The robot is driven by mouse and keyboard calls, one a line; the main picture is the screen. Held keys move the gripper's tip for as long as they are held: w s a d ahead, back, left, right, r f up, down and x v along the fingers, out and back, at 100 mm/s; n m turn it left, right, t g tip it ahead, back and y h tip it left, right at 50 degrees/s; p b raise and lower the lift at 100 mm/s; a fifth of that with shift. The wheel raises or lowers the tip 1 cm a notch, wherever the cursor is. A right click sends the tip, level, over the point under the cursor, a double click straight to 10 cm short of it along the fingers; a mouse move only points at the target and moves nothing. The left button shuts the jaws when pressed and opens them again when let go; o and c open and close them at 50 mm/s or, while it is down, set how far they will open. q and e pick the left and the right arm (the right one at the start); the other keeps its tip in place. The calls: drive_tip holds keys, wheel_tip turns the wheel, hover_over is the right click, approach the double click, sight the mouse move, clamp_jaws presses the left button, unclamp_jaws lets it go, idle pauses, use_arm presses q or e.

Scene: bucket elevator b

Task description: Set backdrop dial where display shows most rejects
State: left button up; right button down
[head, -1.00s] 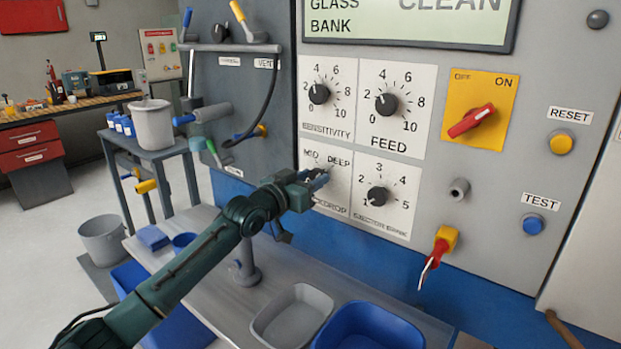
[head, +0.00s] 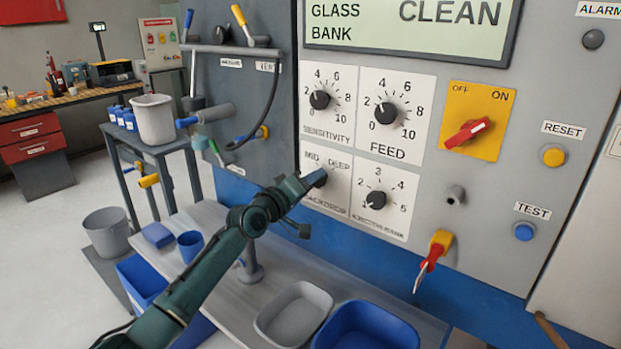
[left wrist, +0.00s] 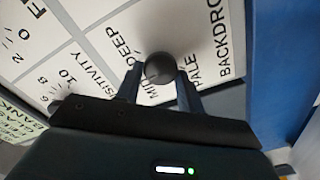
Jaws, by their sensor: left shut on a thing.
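The backdrop dial (left wrist: 158,66) is a dark round knob on a white plate. In the left wrist view its plate reads MID, DEEP, PALE and BACKDROP. My left gripper (head: 317,179) is shut on this knob, with one finger on each side in the left wrist view (left wrist: 158,80). In the head view the gripper hides most of the knob, and I cannot tell its exact setting. The display (head: 405,30) above shows GLASS BANK and CLEAN in dark letters on pale green. Its top is cut off, and no reject count shows. My right gripper is not in view.
The sensitivity dial (head: 320,99), feed dial (head: 385,112) and ejector bank dial (head: 376,199) are close by. A red switch (head: 467,132) sits on yellow. A grey tray (head: 272,335) and blue bin (head: 330,340) lie below the panel.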

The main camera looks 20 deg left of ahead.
use_arm(q)
drive_tip(key=shift+f+n+p, duration=0.15)
drive_tip(key=shift+n+p, duration=0.95)
drive_tip(key=shift+n, duration=2.5)
drive_tip(key=o, duration=1)
drive_tip(key=shift+c, duration=0.2)
drive_tip(key=v, duration=1.3)
drive_tip(key=shift+s, duration=0.1)
